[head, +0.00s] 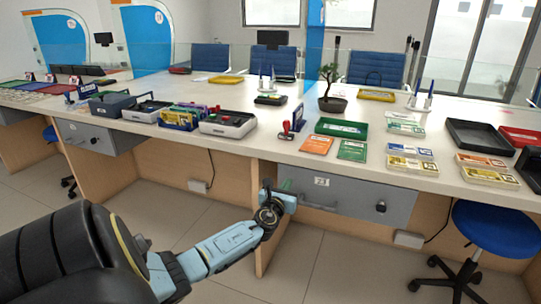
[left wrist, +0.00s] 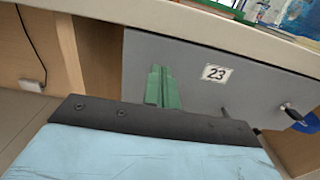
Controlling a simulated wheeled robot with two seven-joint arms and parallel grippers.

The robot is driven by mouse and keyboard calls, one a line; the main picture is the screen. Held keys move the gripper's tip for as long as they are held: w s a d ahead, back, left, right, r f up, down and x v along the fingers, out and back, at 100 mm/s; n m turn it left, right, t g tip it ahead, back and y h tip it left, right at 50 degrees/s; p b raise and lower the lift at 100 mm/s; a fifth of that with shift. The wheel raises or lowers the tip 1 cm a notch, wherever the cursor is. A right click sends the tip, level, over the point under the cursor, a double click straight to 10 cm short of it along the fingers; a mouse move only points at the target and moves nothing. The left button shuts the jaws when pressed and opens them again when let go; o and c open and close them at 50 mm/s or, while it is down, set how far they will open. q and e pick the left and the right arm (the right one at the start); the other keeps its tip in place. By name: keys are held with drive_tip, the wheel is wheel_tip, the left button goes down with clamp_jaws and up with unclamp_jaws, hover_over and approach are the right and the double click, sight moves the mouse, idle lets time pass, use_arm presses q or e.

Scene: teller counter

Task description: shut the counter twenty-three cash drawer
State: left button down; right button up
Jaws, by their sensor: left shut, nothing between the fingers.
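The counter twenty-three cash drawer (head: 350,199) is a grey box front under the counter edge, with a white "23" label (head: 322,182), a bar handle and a dark knob (head: 381,207). No drawer interior shows; I cannot tell whether a small gap is left. My left gripper (head: 287,187) is at the left end of the drawer front. In the left wrist view its green fingers (left wrist: 162,88) are together and empty, in front of the grey face (left wrist: 195,75), left of the label (left wrist: 216,73). Whether they touch it is unclear. The handle is mostly hidden there.
The white counter (head: 270,150) above holds trays, booklets and a bonsai (head: 332,90). A wooden panel (head: 268,230) stands below my gripper. A blue stool (head: 490,230) is at the right. Another grey drawer (head: 95,138) is at the left.

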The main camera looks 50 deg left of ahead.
use_arm(q)
drive_tip(key=p+v, duration=0.3)
drive_tip(key=v, duration=0.7)
use_arm(e)
wheel_tip(320, 180, down, 8)
drive_tip(key=d+g, duration=0.1)
drive_tip(key=d, duration=0.1)
drive_tip(key=shift+w+d+h, duration=0.25)
drive_tip(key=shift+w+h, duration=0.05)
drive_tip(key=shift+h, duration=0.1)
use_arm(q)
drive_tip(key=shift+f, duration=0.15)
use_arm(e)
drive_tip(key=shift+f, duration=0.1)
